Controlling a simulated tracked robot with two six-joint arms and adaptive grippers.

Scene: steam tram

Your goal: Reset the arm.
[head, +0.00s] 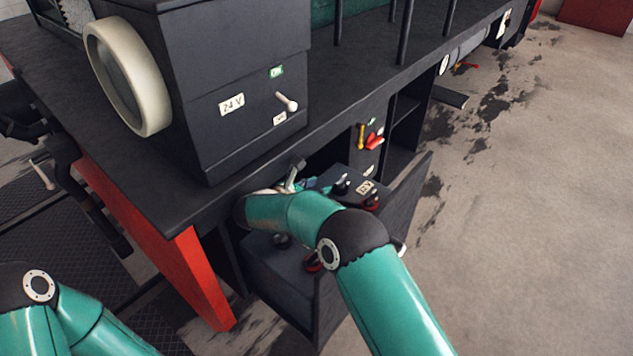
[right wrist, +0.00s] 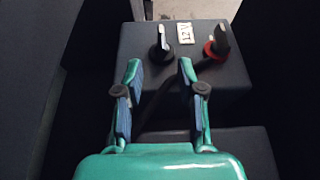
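My right arm reaches in from the lower right of the head view to an open battery compartment. My right gripper (head: 308,184) is partly hidden behind its own wrist there. In the right wrist view its two fingers (right wrist: 158,72) stand apart with nothing gripped between them. They point at a dark battery (right wrist: 225,90) with a 12V label, a black terminal clamp (right wrist: 160,45) and a red terminal clamp (right wrist: 217,45). A dark cable runs below and between the fingers. My left arm shows at the lower left of the head view; its gripper is out of frame.
A second battery (head: 280,275) sits nearer in the compartment, beside an open dark door (head: 405,215). A dark headlamp box (head: 235,95) marked 24 V overhangs at upper left. A red switch (head: 374,140) is behind. Stained floor (head: 530,200) is clear at right.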

